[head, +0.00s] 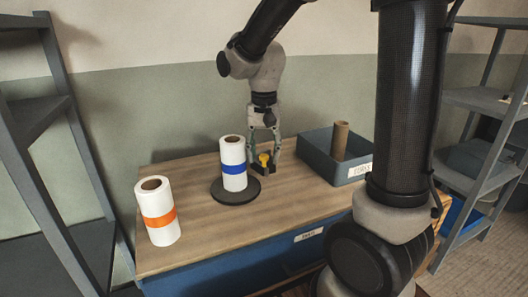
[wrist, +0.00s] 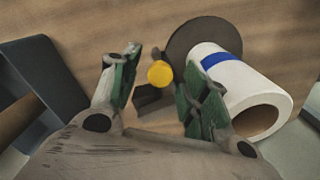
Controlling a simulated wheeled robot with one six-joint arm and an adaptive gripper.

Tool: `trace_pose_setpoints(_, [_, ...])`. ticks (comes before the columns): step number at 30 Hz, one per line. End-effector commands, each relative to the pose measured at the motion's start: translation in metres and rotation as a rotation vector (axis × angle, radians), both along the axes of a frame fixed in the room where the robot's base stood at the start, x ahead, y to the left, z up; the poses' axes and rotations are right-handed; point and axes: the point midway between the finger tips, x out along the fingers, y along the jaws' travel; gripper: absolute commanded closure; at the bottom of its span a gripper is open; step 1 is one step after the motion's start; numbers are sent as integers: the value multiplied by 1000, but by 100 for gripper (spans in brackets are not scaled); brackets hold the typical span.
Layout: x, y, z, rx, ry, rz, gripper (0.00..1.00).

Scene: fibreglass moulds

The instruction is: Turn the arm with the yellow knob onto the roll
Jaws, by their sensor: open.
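A white roll with a blue band (head: 234,168) stands upright on a round dark base (head: 222,196) on the table; it also shows in the wrist view (wrist: 244,88). The yellow knob (head: 264,159) is just right of the roll, on a dark arm beside the base (head: 262,170). In the wrist view the knob (wrist: 159,74) lies between the fingers of my gripper (wrist: 160,72). My gripper (head: 264,145) points down over the knob and is open. Whether a finger touches the knob, I cannot tell.
A white roll with an orange band (head: 159,214) stands at the table's left front. A blue-grey bin (head: 322,158) with a brown tube (head: 339,140) is on the right. Shelves stand at both sides. The wooden table (head: 205,240) is bare in front.

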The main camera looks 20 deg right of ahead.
Motion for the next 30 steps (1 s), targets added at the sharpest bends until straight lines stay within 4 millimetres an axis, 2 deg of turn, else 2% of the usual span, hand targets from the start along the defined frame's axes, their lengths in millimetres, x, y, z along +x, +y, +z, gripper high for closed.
trace_pose_setpoints(5, [2,0,20,1,-5,0,54])
trace_pose_setpoints(12, [1,0,74,2,-7,0,54])
trace_pose_setpoints(18, [1,0,107,1,-4,0,54])
trace_pose_setpoints(23, [0,0,118,0,-1,0,54])
trace_pose_setpoints(30, [0,0,119,0,0,0,54])
